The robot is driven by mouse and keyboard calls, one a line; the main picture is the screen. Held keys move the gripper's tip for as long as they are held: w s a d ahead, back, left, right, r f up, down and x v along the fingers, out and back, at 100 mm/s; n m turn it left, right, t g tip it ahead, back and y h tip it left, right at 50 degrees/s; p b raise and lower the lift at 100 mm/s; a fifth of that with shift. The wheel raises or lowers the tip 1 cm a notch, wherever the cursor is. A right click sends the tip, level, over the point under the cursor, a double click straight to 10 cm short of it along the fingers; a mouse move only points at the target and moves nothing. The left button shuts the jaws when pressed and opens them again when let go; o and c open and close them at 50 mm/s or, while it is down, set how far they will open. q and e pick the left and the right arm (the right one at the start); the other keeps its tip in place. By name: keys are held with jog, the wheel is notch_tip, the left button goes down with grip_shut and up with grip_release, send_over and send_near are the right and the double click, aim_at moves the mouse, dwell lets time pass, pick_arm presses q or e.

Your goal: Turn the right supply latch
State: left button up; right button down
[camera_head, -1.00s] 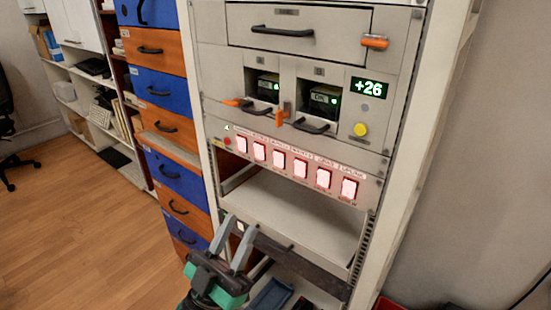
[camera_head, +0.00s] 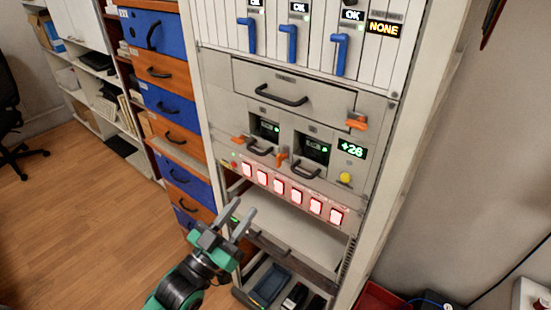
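Two power supplies sit side by side in the rack. The right supply (camera_head: 314,149) has an orange latch (camera_head: 282,158) at its lower left, standing roughly upright. The left supply (camera_head: 265,130) has an orange latch (camera_head: 239,140) lying roughly level. Each supply has a dark handle below its window. My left gripper (camera_head: 239,209) is below and to the left of the right latch, in front of the open bay under the lit button row. Its two fingers are apart and empty, touching neither latch. My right gripper is not in view.
A drawer (camera_head: 265,78) with another orange latch (camera_head: 357,121) lies above the supplies. Blue levers (camera_head: 290,42) stand higher up. A display (camera_head: 352,149) reads +26, above a yellow knob (camera_head: 345,178). Red-lit buttons (camera_head: 297,195) run below. Blue and orange drawers (camera_head: 165,103) stand left.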

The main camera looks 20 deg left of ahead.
aim_at(277, 163)
pick_arm(q)
jog(key=p+x, duration=0.4)
jog(key=x, duration=0.7)
jog(key=shift+w+d+r, duration=0.1)
jog(key=shift+w+r, duration=0.1)
jog(key=shift+r, duration=0.1)
jog(key=shift+p+x, duration=0.35)
jog(key=shift+x, duration=0.5)
jog(key=shift+f, duration=0.1)
grip_shut()
